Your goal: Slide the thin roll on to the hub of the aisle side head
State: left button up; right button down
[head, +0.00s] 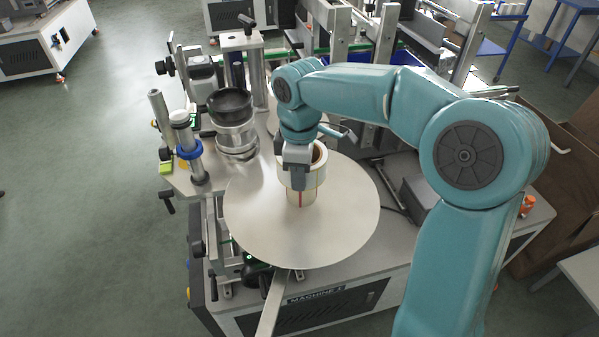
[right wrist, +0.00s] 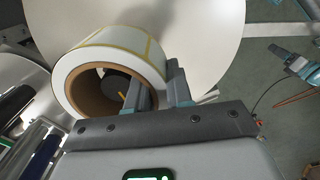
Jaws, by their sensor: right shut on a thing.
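The thin roll (head: 318,177), white labels on a brown cardboard core, is held by my right gripper (head: 297,168) over the large round plate (head: 300,235) of a labelling head. The pale hub (head: 299,198), with a red stripe, shows just below the roll. I cannot tell whether the roll's lower edge is around the hub's top or only above it. In the right wrist view the roll (right wrist: 133,57) is tilted in the picture and the right gripper's fingers (right wrist: 158,92) pinch its wall, one inside the core. My left gripper is not in view in the head view.
A dark-topped metal cylinder (head: 236,140) and a post with a blue collar (head: 188,150) stand left of the plate. Metal uprights (head: 320,45) rise behind it. The machine's cabinet (head: 330,305) is below. Open green floor (head: 95,190) lies to the left.

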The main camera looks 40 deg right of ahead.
jog(key=shift+f+b, duration=0.5)
jog(key=shift+f, duration=0.2)
jog(key=c, duration=1)
grip_release()
jog(key=shift+r, duration=0.1)
jog(key=shift+o, duration=0.3)
jog(key=shift+s+a+r, duration=0.1)
jog(key=shift+s+a, duration=0.05)
jog(key=shift+r, duration=0.15)
notch_tip(320, 180, up, 16)
jog(key=p, duration=0.2)
